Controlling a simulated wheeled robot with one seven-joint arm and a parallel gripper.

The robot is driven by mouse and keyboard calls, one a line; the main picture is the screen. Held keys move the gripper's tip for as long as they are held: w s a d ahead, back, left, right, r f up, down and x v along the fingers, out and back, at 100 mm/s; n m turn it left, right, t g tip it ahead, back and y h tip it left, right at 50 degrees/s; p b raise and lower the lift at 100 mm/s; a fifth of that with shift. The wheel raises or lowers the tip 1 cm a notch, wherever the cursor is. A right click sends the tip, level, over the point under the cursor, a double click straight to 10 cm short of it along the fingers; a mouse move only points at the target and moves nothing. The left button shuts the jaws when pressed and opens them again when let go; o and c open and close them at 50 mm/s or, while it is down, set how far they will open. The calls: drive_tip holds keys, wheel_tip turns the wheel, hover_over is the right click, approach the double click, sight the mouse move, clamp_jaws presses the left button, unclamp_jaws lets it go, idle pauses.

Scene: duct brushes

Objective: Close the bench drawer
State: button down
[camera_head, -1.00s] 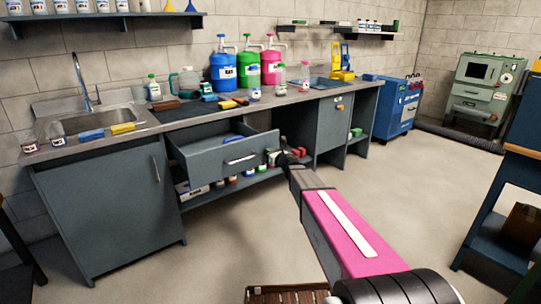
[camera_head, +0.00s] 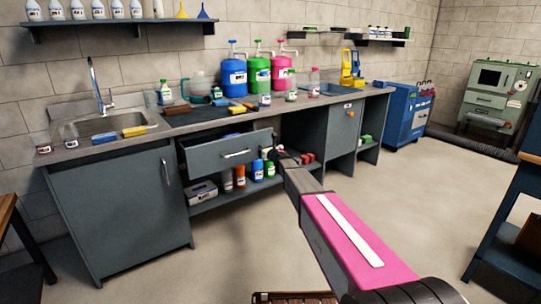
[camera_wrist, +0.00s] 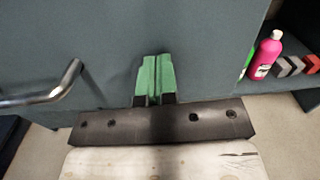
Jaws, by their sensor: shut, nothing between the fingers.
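The grey bench drawer (camera_head: 215,157) sits under the worktop, left of the open knee space. My gripper (camera_head: 274,156) is at the right end of the drawer front, mostly hidden behind my arm. In the wrist view its green fingers (camera_wrist: 155,78) are together and empty, pointed at the grey front, right of the handle. I cannot tell whether they touch it.
Bottles (camera_head: 258,170) and a grey box (camera_head: 201,192) stand on the low shelf under the drawer. A pink bottle (camera_wrist: 266,54) shows at the right of the wrist view. A cupboard (camera_head: 120,205) stands left of the drawer.

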drive_tip(key=x, duration=2)
drive_tip(key=shift+w+a, duration=0.2)
drive_tip(key=shift+w, duration=0.05)
drive_tip(key=shift+w+a, duration=0.2)
drive_tip(key=shift+w, duration=0.1)
